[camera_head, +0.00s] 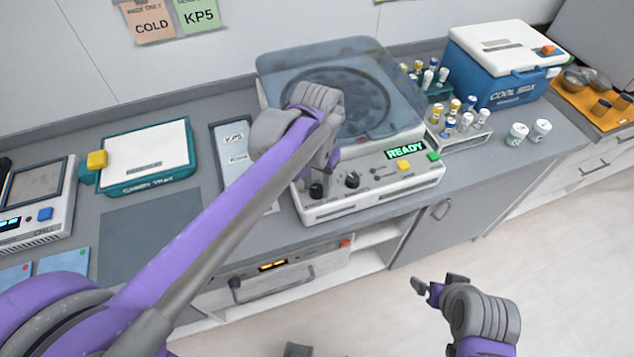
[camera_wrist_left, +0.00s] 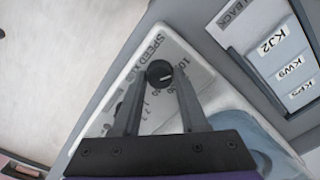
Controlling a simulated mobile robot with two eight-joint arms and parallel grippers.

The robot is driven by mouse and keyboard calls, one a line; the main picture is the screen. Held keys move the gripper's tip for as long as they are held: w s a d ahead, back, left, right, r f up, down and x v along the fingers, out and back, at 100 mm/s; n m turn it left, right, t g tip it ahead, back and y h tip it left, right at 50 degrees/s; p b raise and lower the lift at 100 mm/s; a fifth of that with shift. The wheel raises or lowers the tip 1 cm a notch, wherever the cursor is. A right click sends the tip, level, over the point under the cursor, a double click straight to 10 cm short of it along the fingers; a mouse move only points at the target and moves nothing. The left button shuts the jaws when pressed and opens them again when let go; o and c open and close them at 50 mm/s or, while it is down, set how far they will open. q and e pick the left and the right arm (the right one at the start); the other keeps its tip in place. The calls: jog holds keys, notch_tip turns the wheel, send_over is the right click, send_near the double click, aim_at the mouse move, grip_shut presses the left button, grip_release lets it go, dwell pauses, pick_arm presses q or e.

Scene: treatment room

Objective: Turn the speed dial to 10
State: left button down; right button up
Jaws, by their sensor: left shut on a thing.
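The speed dial (camera_wrist_left: 160,74) is a black round knob with a white pointer line, on the pale front panel of the centrifuge (camera_head: 330,210). In the left wrist view the word SPEED and small numbers are printed around it, partly hidden by my fingers. My left gripper (camera_wrist_left: 160,82) has one finger on each side of the knob and is shut on it. In the head view the speed dial (camera_head: 316,190) is the left knob, below my left gripper (camera_head: 322,176). I cannot read which number the pointer marks. My right gripper (camera_head: 424,290) hangs over the floor, away from the counter.
A second black knob (camera_head: 352,180), a yellow button (camera_head: 404,166) and a green READY display (camera_head: 405,150) are on the same panel. The clear lid (camera_head: 385,88) is down.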

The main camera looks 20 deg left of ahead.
aim_at(317, 188)
dwell(0.3)
pick_arm(q)
jog(key=shift+c, duration=2.2)
grip_release()
notch_tip(317, 188, up, 11)
jog(key=shift+p, duration=0.3)
jog(key=shift+f, duration=0.1)
jog(key=s+a+f+t, duration=0.2)
jog(key=s+f, duration=0.2)
jog(key=f, duration=0.1)
jog(key=s+a+f+n+t, duration=0.1)
jog(key=s+a+f, duration=0.1)
jog(key=s+f, duration=0.3)
jog(key=s+a+f+n+t, duration=0.1)
jog(key=s+a+f+t, duration=0.1)
jog(key=s+f, duration=0.2)
jog(key=shift+s+a+f+t, duration=0.15)
jog(key=shift+f, duration=0.4)
jog(key=shift+s+a+f+t, duration=0.1)
jog(key=shift+s+f+t, duration=0.05)
jog(key=shift+f, duration=0.4)
